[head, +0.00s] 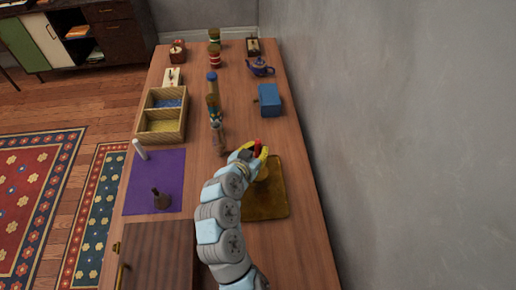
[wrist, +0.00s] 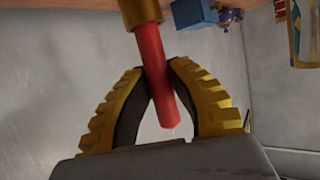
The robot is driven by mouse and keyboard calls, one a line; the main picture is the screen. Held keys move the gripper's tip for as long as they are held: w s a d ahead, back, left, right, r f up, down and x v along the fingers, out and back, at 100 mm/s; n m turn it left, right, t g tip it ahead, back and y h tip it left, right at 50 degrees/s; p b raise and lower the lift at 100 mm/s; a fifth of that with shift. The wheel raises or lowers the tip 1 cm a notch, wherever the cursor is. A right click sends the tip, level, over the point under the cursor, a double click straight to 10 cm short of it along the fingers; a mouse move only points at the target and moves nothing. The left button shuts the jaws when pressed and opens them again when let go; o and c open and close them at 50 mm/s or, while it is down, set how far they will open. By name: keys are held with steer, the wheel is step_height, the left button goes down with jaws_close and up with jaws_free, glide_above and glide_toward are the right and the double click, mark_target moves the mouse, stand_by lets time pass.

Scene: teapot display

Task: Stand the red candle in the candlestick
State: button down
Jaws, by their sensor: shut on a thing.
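My gripper (head: 258,150) is shut on the red candle (head: 257,147), over the dark gold mat (head: 272,205). In the wrist view, the red candle (wrist: 154,72) runs between the two yellow-backed fingers of my gripper (wrist: 160,75), its wick end towards the camera. Its far end meets the brass candlestick (wrist: 140,12); whether it is fully seated inside the socket cannot be told. In the head view, the candlestick (head: 263,173) stands on the mat, partly hidden by my gripper and arm.
A purple mat (head: 150,175) at left holds a white candle (head: 140,149) and a dark brown object (head: 161,199). A divided wooden box (head: 163,116), a blue box (head: 269,99) and a blue teapot (head: 260,67) stand farther back. A grey wall (head: 400,130) borders the table's right side.

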steer(key=shift+f, duration=0.15)
steer(key=c, duration=1)
jaws_free()
steer(key=shift+v, duration=6.05)
steer(key=shift+w, duration=0.1)
